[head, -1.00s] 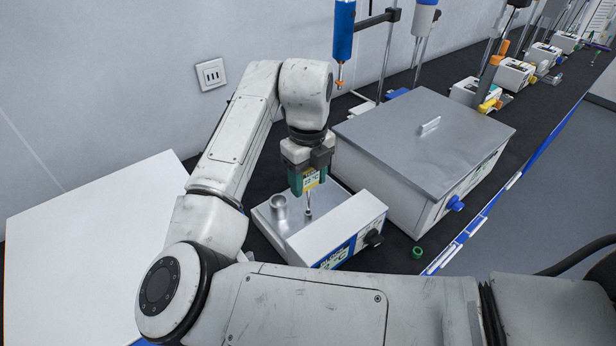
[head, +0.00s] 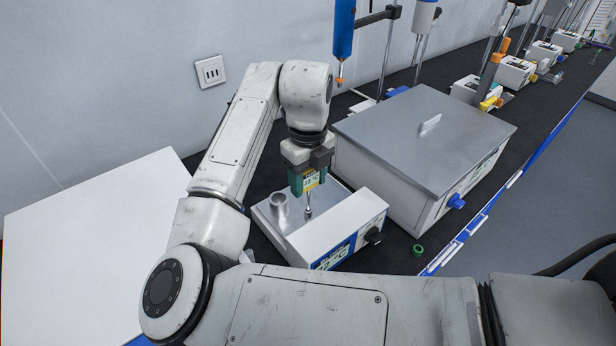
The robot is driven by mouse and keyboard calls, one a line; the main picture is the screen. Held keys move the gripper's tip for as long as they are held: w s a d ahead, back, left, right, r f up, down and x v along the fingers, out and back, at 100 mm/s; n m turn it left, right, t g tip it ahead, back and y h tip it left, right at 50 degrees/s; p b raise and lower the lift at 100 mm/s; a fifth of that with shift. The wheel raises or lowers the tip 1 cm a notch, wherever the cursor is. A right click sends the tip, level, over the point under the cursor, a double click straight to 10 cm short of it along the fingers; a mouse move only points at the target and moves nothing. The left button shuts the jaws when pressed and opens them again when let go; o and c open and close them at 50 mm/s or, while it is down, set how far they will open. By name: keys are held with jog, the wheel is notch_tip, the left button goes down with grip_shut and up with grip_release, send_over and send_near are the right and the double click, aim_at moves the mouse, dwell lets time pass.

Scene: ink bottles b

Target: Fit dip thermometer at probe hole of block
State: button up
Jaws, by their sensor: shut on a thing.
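The block (head: 297,237) is a low unit with a metal top and a white sloped front with a blue label and black knob. The stem's lower end meets a small round metal collar on the block's top. How deep the stem sits in the probe hole cannot be told.
A metal cup (head: 279,204) stands on the block, left of the stem. A large lidded bath (head: 424,145) stands close on the right. A small green cap (head: 418,250) lies on the dark bench. A white board (head: 90,250) lies at left. Stands and devices line the bench behind.

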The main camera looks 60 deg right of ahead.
jog(key=shift+f+b, duration=0.95)
jog(key=shift+f, duration=0.55)
jog(key=shift+r, duration=0.1)
jog(key=o, duration=1.1)
jog(key=shift+r, duration=0.1)
notch_tip(320, 180, up, 11)
jog(key=shift+f+b, duration=0.2)
jog(key=shift+b, duration=0.15)
